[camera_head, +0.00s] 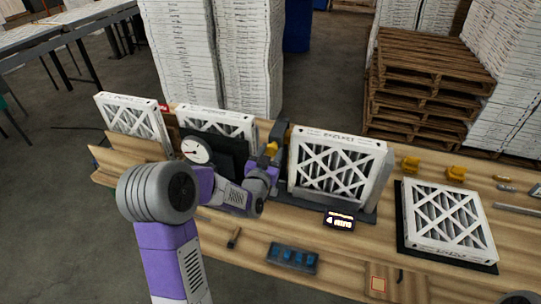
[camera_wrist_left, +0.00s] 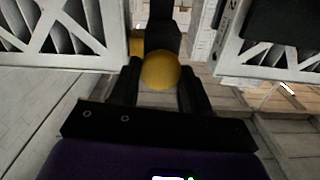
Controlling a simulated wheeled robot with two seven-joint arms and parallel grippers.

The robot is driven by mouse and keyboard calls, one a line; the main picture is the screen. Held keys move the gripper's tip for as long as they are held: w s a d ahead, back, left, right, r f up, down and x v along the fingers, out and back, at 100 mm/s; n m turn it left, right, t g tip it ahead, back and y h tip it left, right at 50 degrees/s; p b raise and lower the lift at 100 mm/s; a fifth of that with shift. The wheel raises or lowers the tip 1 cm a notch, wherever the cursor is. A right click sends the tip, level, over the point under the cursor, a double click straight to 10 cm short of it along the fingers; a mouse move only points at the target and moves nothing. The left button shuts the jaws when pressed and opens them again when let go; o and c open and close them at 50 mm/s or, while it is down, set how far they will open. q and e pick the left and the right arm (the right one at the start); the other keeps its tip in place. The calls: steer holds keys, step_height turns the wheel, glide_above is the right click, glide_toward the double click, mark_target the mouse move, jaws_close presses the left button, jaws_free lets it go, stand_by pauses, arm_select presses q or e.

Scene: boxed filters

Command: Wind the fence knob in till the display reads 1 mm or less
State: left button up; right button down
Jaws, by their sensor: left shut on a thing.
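The fence knob is a round yellow knob (camera_wrist_left: 160,71) in the middle of the left wrist view. It also shows as a small yellow patch (camera_head: 271,149) in the head view, by a dark upright post. My left gripper (camera_head: 268,166) is shut on the knob, with one dark finger on each side of it. The display (camera_head: 340,221) is a small dark panel on the bench, and its lit figures seem to read 4 mm. A framed white filter (camera_head: 336,165) stands upright just right of the knob. My right gripper is not in view.
More filters (camera_head: 132,118) stand at the left behind a wooden board, near a round dial (camera_head: 196,150). Another filter (camera_head: 447,222) lies on a dark mat at the right. A blue tray (camera_head: 292,258) sits at the bench's front. Yellow pieces (camera_head: 456,173) lie at the back right.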

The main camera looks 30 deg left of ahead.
arm_select(q)
steer(key=m+b, duration=0.3)
steer(key=shift+d+f+b, duration=0.1)
steer(key=shift+f+b, duration=0.05)
steer(key=shift+b, duration=0.2)
steer(key=shift+m+b, duration=0.7)
steer(key=shift+m, duration=0.4)
steer(key=m+b, duration=0.1)
steer(key=m, duration=0.1)
steer(key=shift+m, duration=0.3)
steer(key=shift+m+b, duration=0.55)
steer(key=shift+m, duration=0.85)
steer(key=o, duration=1)
